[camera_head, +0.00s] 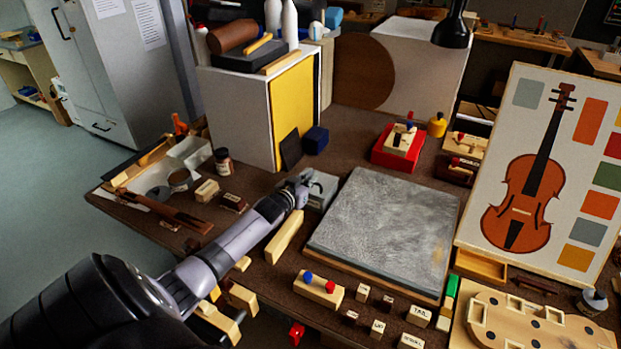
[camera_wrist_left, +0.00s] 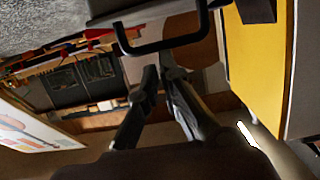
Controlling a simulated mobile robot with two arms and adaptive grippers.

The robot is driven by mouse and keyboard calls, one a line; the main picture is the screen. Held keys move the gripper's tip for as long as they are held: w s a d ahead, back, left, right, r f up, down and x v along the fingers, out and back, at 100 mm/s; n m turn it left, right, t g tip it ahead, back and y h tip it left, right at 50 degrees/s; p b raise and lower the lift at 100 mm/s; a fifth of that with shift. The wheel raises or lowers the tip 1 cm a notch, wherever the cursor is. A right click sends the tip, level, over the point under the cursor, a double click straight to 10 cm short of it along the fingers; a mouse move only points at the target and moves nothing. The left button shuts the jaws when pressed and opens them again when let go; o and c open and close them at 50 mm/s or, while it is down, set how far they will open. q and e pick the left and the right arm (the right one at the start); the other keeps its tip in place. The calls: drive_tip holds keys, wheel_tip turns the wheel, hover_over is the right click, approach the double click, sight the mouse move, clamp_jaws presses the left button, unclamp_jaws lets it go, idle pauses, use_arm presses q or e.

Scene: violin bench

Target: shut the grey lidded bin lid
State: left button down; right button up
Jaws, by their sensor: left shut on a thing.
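The grey lidded bin (camera_head: 320,191) is a small grey box on the bench, just left of the large grey slab. My left gripper (camera_head: 303,180) is at its near left side and covers part of it. In the left wrist view a dark U-shaped handle (camera_wrist_left: 165,46) hangs from a dark edge at the top. The fingertips of my left gripper (camera_wrist_left: 164,72) are close together at this handle. The exact contact and how far the lid stands open are hard to tell. My right gripper is not in view.
A grey slab (camera_head: 384,228) lies right of the bin. A wooden bar (camera_head: 284,237) and several small labelled blocks lie in front.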

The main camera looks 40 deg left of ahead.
use_arm(q)
drive_tip(key=shift+s+d+f+g, duration=0.15)
drive_tip(key=shift+s+f, duration=0.1)
drive_tip(key=shift+f, duration=0.4)
drive_tip(key=shift+s+d+f+g, duration=0.15)
drive_tip(key=shift+s+f, duration=0.1)
drive_tip(key=shift+f, duration=0.35)
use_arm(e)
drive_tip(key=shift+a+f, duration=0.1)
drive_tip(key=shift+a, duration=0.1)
use_arm(q)
wheel_tip(320, 180, up, 6)
drive_tip(key=w+p, duration=0.2)
drive_tip(key=p, duration=0.2)
drive_tip(key=s+f+b, duration=0.1)
drive_tip(key=s, duration=0.1)
drive_tip(key=s+f+b, duration=0.1)
drive_tip(key=s, duration=0.2)
drive_tip(key=s+d+f+b, duration=0.1)
drive_tip(key=s+f, duration=0.1)
drive_tip(key=s, duration=0.1)
drive_tip(key=shift+s+d, duration=0.1)
drive_tip(key=shift+s, duration=0.05)
drive_tip(key=shift+s+f, duration=0.1)
drive_tip(key=shift+s, duration=0.25)
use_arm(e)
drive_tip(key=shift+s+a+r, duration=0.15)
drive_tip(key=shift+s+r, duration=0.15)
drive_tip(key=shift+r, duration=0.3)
